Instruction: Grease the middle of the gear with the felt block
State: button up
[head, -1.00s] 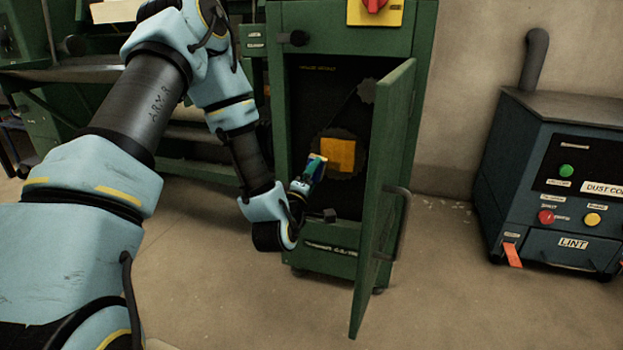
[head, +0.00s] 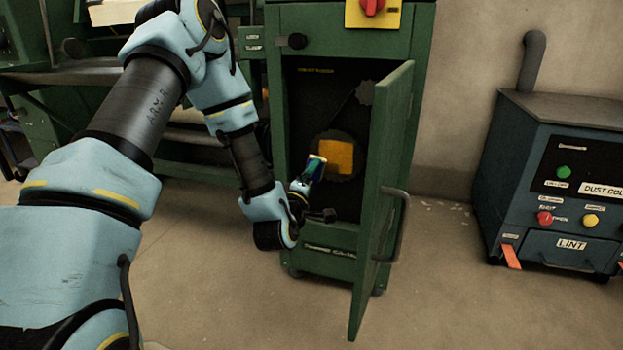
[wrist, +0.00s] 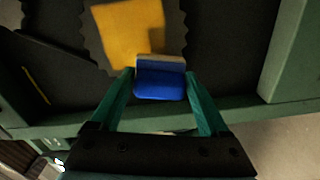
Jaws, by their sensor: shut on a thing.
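The gear (head: 342,172) is a dark toothed disc inside the open green cabinet, with an orange-yellow square patch (head: 337,155) on its middle. The gear also shows at the top of the wrist view (wrist: 96,42), cut off by the frame edge. My gripper (head: 312,173) is at the cabinet opening, in front of the gear's lower left part in the head view. It is shut on the felt block (wrist: 160,80), which has a blue body and a pale strip along its far edge. In the wrist view the block overlaps the patch's lower edge; I cannot tell whether they touch.
The green cabinet door (head: 383,200) stands open on the right, with a grey handle (head: 397,222). A smaller gear (head: 366,93) sits at the upper right inside. A dust collector (head: 560,180) stands farther right.

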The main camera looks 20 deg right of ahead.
jog(key=shift+w+d, duration=0.3)
jog(key=shift+w, duration=0.05)
jog(key=shift+s+d, duration=1.25)
jog(key=shift+s, duration=0.05)
jog(key=shift+s+d, duration=1.05)
jog(key=shift+d, duration=0.3)
jog(key=shift+w, duration=0.1)
jog(key=shift+w+a+r, duration=0.1)
jog(key=shift+w+a, duration=0.85)
jog(key=shift+a, duration=0.15)
jog(key=shift+w+a, duration=0.65)
jog(key=shift+a, duration=0.15)
jog(key=shift+w+a, duration=0.6)
jog(key=shift+a, duration=0.2)
